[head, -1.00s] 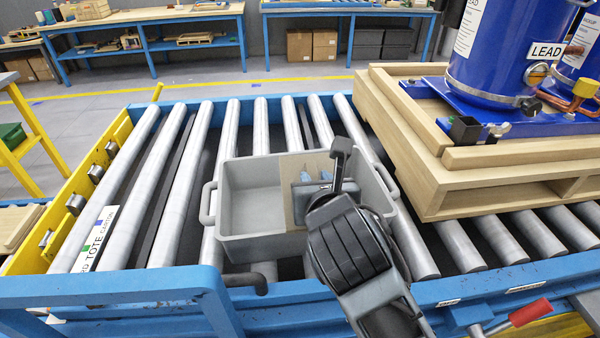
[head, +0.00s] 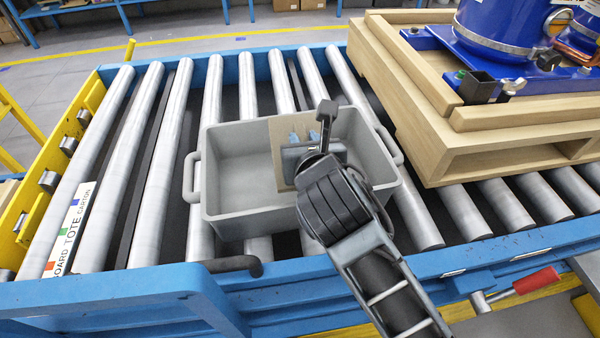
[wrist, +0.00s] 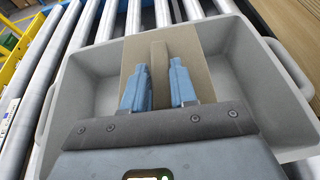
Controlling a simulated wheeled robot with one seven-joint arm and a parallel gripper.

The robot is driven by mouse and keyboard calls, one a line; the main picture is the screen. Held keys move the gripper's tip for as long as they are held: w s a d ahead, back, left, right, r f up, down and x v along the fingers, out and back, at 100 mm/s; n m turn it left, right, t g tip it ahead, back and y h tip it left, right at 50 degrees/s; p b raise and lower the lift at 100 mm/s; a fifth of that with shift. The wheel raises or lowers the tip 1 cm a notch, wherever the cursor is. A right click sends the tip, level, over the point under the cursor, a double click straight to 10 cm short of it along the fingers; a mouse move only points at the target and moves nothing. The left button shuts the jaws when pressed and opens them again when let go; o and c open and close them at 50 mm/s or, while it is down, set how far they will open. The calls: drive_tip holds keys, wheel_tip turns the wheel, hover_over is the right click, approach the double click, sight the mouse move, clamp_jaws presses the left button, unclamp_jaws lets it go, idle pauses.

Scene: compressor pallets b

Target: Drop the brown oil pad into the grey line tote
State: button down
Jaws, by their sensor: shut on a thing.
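The grey line tote (head: 243,208) stands on the roller conveyor, its open top facing up, and also shows in the wrist view (wrist: 285,75). My gripper (wrist: 160,72) is over the tote's opening, with its blue fingers on both sides of an upright brown ridge. That ridge belongs to the brown oil pad (wrist: 212,70), a flat tan square below the fingers. In the head view the pad (head: 281,135) shows inside the tote's outline, right of its middle, partly hidden by my gripper (head: 305,136). I cannot tell whether the pad touches the tote's floor.
A wooden pallet (head: 480,160) with a blue compressor (head: 500,25) stands close to the right of the tote. Bare rollers (head: 160,150) lie to the left. A blue conveyor frame (head: 130,285) runs along the front, with a red-handled lever (head: 535,280) at the right.

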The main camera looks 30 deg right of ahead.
drive_tip(key=shift+f+b, duration=0.5)
drive_tip(key=shift+f, duration=0.2)
drive_tip(key=shift+r, duration=0.1)
drive_tip(key=c, duration=0.8)
unclamp_jaws()
drive_tip(key=shift+v, duration=3.9)
